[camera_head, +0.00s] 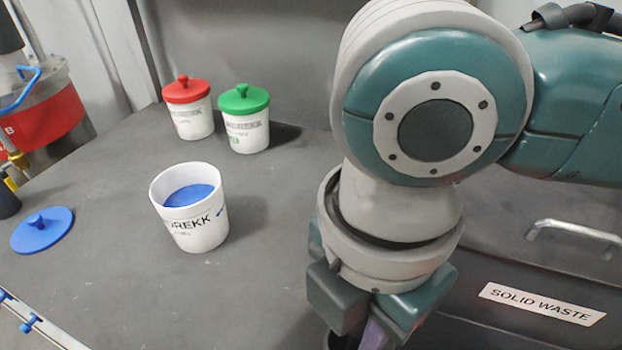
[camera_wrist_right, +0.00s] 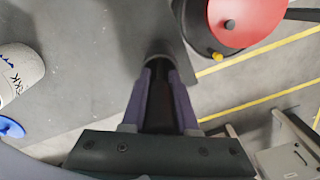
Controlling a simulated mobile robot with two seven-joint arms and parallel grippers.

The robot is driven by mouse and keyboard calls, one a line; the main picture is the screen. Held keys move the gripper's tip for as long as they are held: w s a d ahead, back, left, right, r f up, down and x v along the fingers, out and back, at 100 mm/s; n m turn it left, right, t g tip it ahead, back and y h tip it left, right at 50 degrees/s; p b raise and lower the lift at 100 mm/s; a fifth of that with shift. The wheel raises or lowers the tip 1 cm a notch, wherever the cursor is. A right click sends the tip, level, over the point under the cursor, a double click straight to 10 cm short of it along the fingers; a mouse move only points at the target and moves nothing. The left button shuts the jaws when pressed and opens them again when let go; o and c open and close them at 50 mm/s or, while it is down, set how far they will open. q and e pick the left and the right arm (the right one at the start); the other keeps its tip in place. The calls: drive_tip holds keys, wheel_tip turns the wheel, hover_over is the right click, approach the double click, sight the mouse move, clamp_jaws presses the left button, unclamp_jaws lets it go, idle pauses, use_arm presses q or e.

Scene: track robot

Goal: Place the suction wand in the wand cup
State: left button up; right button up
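My right gripper (camera_wrist_right: 160,80) points down at the dark bench top, with its two purple-grey fingers on either side of a black cylinder. I take this to be the suction wand (camera_wrist_right: 161,105). It fills the gap between the fingers, and its upper end is hidden by the gripper body. In the head view, my right arm covers most of the gripper, and only a purple finger (camera_head: 375,335) shows at the bottom edge. I cannot make out the wand cup for certain. My left gripper is in neither view.
An open white jar (camera_head: 210,232) with blue contents stands on the bench left of my arm. Its blue lid (camera_head: 42,230) lies further left. Jars with a red lid (camera_head: 186,90) and a green lid (camera_head: 244,99) stand behind. A red round container (camera_wrist_right: 248,20) is beyond the bench edge.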

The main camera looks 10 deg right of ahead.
drive_tip(key=o, duration=0.4)
drive_tip(key=shift+r, duration=0.1)
wheel_tip(320, 180, up, 12)
drive_tip(key=shift+f+p, duration=0.2)
drive_tip(key=shift+p, duration=0.6)
drive_tip(key=shift+r, duration=0.3)
